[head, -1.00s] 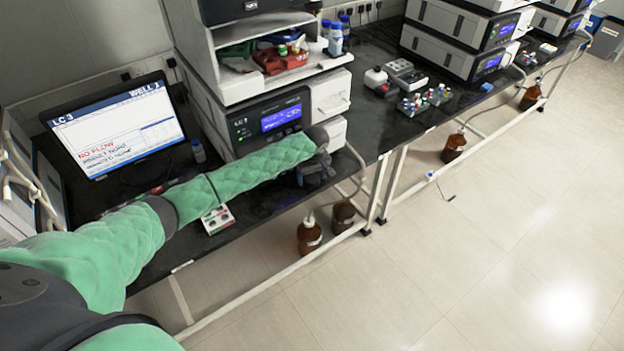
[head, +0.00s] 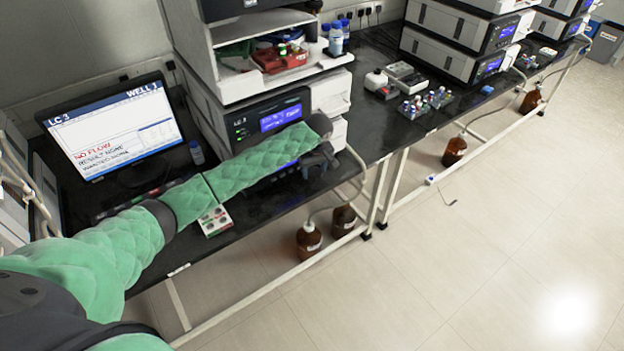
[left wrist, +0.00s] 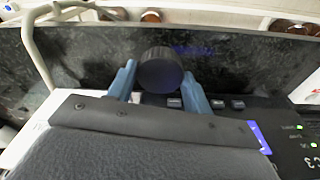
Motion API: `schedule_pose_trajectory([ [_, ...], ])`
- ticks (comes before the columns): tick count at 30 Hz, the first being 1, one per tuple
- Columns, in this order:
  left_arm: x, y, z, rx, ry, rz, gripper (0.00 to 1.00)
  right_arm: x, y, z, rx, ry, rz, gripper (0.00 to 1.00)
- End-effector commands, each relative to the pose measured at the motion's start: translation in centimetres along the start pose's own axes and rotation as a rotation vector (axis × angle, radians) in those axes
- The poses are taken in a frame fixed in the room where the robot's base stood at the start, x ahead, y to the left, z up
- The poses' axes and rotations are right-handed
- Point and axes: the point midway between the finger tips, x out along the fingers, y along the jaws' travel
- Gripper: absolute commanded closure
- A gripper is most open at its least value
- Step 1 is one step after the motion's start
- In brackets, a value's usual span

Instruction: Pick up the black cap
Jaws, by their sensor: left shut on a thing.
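The black cap (left wrist: 160,68) is round and ridged at its edge. In the left wrist view it sits between the two blue-grey fingers of my left gripper (left wrist: 159,88), which is shut on it. In the head view my left gripper (head: 317,162) is in front of the lower right part of the LC 3 instrument, over the front strip of the black bench. I cannot make out the cap in the head view, where the dark gripper hides it. My right gripper is in neither view.
The LC 3 instrument (head: 240,128) stands close behind my gripper, with a shelf of bottles above. A monitor (head: 115,130) stands at left. A small card with round items (head: 215,221) lies on the bench edge. A tube loops down to brown bottles (head: 309,241) below.

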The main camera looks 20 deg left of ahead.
Motion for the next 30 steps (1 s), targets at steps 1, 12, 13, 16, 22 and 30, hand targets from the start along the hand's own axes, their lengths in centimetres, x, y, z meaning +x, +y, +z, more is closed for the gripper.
schedule_pose_trajectory([
  [1, -0.3, 0.9, 1.4, 0.006, -0.003, 0.005, 0.74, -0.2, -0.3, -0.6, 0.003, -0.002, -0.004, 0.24],
  [12, -5.3, 4.6, 6.5, 0.005, -0.002, 0.005, 0.74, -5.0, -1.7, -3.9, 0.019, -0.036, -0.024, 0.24],
  [13, -5.7, 4.8, 6.8, 0.004, -0.001, 0.005, 0.74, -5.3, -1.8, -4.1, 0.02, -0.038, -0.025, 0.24],
  [16, -6.4, 5.3, 7.5, 0.003, -0.001, 0.004, 0.74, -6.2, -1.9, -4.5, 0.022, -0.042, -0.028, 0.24],
  [22, -7.2, 5.7, 8.2, 0.003, -0.001, 0.002, 0.74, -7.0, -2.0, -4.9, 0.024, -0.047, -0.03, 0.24],
  [30, -7.2, 5.7, 8.3, 0.003, -0.002, 0.002, 0.74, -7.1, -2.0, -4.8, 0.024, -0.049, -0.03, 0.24],
])
